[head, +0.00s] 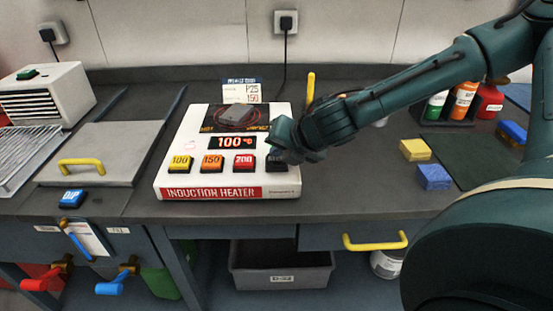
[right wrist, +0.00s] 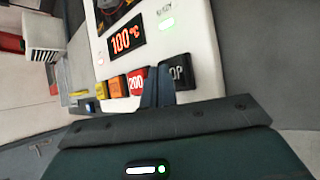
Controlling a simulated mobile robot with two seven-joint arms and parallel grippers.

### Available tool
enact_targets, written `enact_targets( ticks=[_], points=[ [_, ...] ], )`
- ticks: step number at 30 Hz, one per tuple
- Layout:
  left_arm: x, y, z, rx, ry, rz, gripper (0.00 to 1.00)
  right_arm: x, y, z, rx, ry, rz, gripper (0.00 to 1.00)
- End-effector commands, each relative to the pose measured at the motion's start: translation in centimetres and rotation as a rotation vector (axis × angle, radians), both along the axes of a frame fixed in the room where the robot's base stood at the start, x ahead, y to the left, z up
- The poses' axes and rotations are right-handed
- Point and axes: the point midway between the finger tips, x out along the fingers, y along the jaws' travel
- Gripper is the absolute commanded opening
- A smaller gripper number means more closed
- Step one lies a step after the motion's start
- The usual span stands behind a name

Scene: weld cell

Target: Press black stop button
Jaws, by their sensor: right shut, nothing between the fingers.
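The black stop button (head: 277,163) is the rightmost of the row on the white induction heater (head: 175,182). In the head view my right gripper (head: 278,150) partly covers it from above. In the right wrist view the black button (right wrist: 180,71) reads "OP", its left part hidden behind the shut, empty fingers (right wrist: 157,85). I cannot tell whether the fingertips touch it. The display (head: 232,142) reads 100 °C. The yellow 100 (head: 180,163), orange 150 (head: 212,163) and red 200 (head: 244,163) buttons sit to its left. My left gripper is not in view.
A grey metal piece (head: 236,117) lies on the heater's plate. A card (head: 241,91) stands behind it. A lid with a yellow handle (head: 82,166) is to the left. Yellow (head: 415,150) and blue (head: 434,177) sponges lie to the right. The counter just right of the heater is clear.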

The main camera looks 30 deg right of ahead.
Motion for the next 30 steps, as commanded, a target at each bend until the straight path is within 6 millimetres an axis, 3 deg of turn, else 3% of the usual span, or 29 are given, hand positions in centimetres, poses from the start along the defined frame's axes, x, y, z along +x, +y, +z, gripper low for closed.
enact_targets(
  ticks=[30],
  points=[
    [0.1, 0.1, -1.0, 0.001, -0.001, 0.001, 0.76, 0.0, 0.0, -1.1, 0.000, 0.000, 0.000, 0.00]
  ],
)
